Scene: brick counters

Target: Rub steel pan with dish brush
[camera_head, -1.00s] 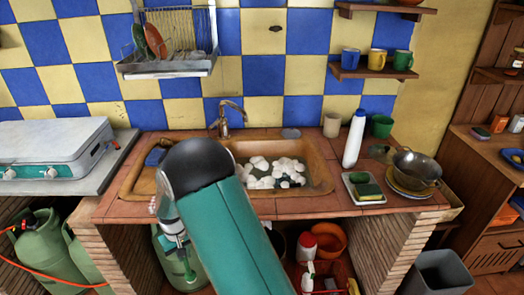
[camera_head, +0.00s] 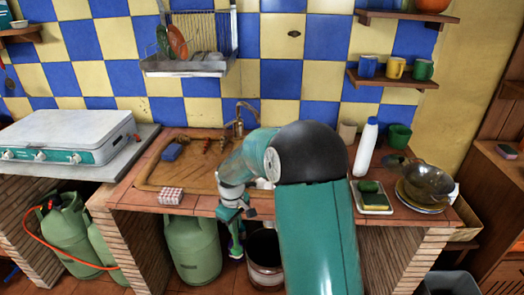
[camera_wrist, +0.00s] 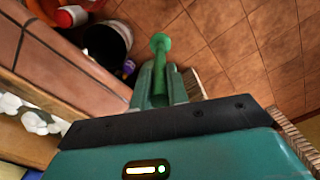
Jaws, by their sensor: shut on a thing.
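The steel pan (camera_head: 428,182), a shiny round bowl shape, sits on stacked plates at the right end of the tiled counter, with its handle toward the left. My gripper (camera_head: 237,216) is in front of the counter's front edge, well left of the pan and apart from it. In the wrist view my gripper (camera_wrist: 165,92) is shut on a green stick-like thing with a round end, seemingly the dish brush (camera_wrist: 160,44). Its bristles cannot be made out.
A green sponge dish (camera_head: 371,198), white bottle (camera_head: 366,147) and green cup (camera_head: 398,137) stand near the pan. The sink (camera_head: 165,178) is partly hidden by my arm.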

